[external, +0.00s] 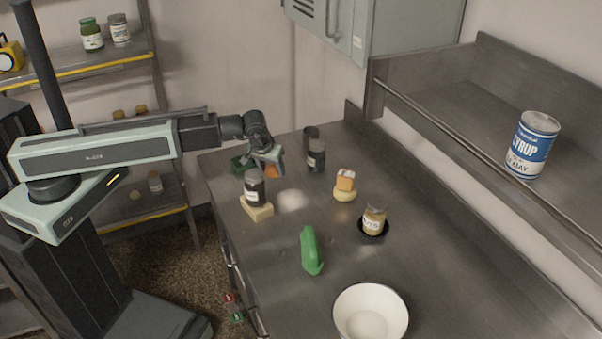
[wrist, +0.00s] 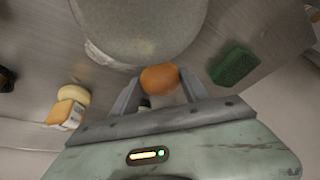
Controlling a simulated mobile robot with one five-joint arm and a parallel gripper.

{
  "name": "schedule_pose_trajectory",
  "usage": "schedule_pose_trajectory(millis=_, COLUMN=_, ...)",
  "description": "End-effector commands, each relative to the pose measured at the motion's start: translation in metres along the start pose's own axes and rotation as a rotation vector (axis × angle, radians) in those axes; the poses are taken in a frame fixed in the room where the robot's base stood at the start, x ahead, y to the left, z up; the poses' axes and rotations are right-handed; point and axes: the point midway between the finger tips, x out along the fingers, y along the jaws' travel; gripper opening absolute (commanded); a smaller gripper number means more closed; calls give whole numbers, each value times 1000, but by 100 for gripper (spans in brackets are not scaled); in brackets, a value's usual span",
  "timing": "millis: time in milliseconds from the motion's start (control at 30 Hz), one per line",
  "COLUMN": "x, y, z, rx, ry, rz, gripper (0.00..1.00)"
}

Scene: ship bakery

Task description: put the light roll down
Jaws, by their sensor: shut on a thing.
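My gripper (external: 268,158) is over the far left part of the steel counter, above and just behind a dark jar. In the wrist view, my gripper (wrist: 160,84) has its fingers on either side of a rounded orange-brown roll (wrist: 159,77) and is shut on it. The roll (external: 271,171) shows only partly in the external view, under the fingers. I cannot tell whether its underside touches the counter. A pale yellow bun-like piece (external: 344,195) sits farther right with an orange-and-white block (external: 346,180) on top; this stack also shows in the wrist view.
The dark jar (external: 254,187) stands on a pale block (external: 257,211). A green sponge (wrist: 235,65) lies close to my gripper. A dark can (external: 316,156), a labelled jar (external: 374,219), a green object (external: 311,252) and a white bowl (external: 346,301) stand farther right. Bare steel lies between them.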

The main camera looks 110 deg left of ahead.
Motion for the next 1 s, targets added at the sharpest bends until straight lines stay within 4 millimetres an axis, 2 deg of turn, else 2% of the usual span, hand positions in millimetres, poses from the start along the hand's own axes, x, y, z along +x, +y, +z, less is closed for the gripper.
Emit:
schedule_pose_trajectory(millis=33, x=12, y=-29, z=-13, rx=-58, ry=0, rz=-24, gripper=8)
schedule_pose_trajectory(millis=200, x=38, y=-115, z=-50, rx=-242, ry=1, rz=-100, gripper=8)
schedule_pose_trajectory(millis=300, x=47, y=-153, z=-63, rx=-322, ry=1, rz=-133, gripper=8)
schedule_pose_trajectory(millis=400, x=52, y=-177, z=-69, rx=-372, ry=1, rz=-154, gripper=8)
schedule_pose_trajectory(millis=533, x=54, y=-190, z=-73, rx=-400, ry=1, rz=-166, gripper=8)
schedule_pose_trajectory(millis=667, x=56, y=-187, z=-77, rx=-401, ry=2, rz=-166, gripper=8)
schedule_pose_trajectory(millis=1000, x=93, y=-138, z=-142, rx=-399, ry=2, rz=-165, gripper=8)
